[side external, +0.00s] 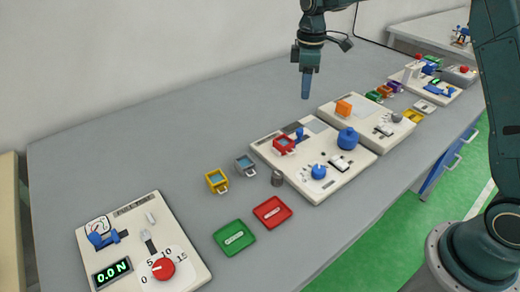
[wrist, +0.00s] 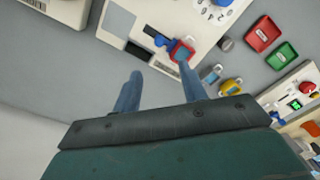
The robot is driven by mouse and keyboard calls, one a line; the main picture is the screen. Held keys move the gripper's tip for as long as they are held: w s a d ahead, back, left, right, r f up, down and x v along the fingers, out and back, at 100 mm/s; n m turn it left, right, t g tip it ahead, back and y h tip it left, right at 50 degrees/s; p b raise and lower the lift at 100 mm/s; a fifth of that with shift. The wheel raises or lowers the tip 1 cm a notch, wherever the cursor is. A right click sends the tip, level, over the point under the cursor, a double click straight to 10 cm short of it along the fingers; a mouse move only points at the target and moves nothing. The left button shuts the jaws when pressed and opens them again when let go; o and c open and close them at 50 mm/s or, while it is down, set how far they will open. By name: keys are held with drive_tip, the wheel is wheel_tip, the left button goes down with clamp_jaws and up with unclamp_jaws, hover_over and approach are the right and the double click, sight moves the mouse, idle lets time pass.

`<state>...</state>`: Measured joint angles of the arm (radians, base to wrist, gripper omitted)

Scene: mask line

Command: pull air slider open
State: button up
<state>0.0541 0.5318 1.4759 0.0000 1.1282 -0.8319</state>
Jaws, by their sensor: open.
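A white panel (side external: 315,185) in the middle of the table carries a small blue slider-like handle (side external: 299,133) near its back edge. My gripper (side external: 306,97) points down above the table, behind the panels and apart from the handle. In the wrist view its two fingers (wrist: 158,85) are spread with nothing between them.
The same panel has a blue dial (side external: 319,172) and a blue round knob (side external: 347,138). The table behind is clear.

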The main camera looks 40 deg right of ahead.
sight(300, 130)
drive_tip(key=shift+w+f, duration=0.15)
drive_tip(key=shift+f, duration=0.1)
drive_tip(key=shift+f, duration=6.85)
drive_tip(key=shift+c, duration=0.4)
